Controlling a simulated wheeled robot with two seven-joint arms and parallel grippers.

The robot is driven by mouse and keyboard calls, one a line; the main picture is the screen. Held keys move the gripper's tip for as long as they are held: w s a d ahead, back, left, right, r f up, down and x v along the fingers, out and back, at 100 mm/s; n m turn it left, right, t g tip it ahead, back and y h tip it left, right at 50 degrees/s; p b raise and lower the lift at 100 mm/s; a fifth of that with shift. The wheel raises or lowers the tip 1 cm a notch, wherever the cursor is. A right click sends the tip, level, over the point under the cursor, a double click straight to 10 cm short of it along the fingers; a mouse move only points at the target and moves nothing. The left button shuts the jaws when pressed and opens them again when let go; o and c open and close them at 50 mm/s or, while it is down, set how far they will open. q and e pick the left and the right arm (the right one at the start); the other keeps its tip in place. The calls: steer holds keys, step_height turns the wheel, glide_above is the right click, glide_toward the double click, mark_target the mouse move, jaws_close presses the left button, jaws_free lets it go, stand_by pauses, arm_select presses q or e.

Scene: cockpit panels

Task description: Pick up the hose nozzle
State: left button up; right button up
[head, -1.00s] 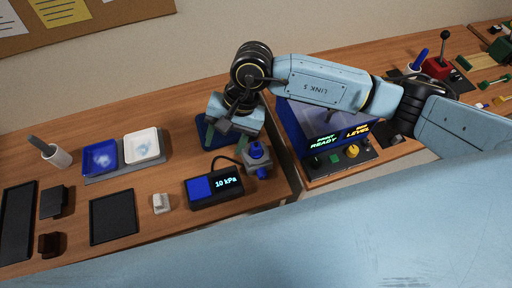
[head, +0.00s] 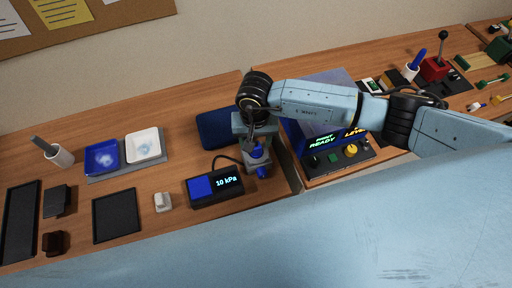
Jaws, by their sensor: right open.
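The blue hose nozzle (head: 258,153) stands in a small grey holder at the right end of the left desk. A black hose loops near it from the dark pump box (head: 214,187) with a "10 kPa" display. My right gripper (head: 257,144) points down directly over the nozzle, open, with its fingers near the nozzle's top. The gripper partly hides the nozzle, and I cannot tell whether the fingers touch it. My left gripper is not in view.
A dark blue pad (head: 214,130) lies just left of my gripper. A console (head: 338,159) with a lit screen and knobs stands to the right, across a desk gap. Blue (head: 102,157) and white (head: 144,146) trays, a black tray (head: 115,215) and a small white block (head: 162,202) are left.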

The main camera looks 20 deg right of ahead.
mark_target(256, 147)
steer(key=shift+d+f, duration=0.1)
steer(key=shift+f, duration=1.8)
steer(key=c, duration=1.1)
steer(key=shift+o, duration=0.2)
step_height(256, 147, up, 10)
steer(key=shift+f, duration=0.15)
steer(key=shift+r, duration=0.2)
steer(key=shift+r, duration=0.1)
steer(key=shift+r, duration=1.4)
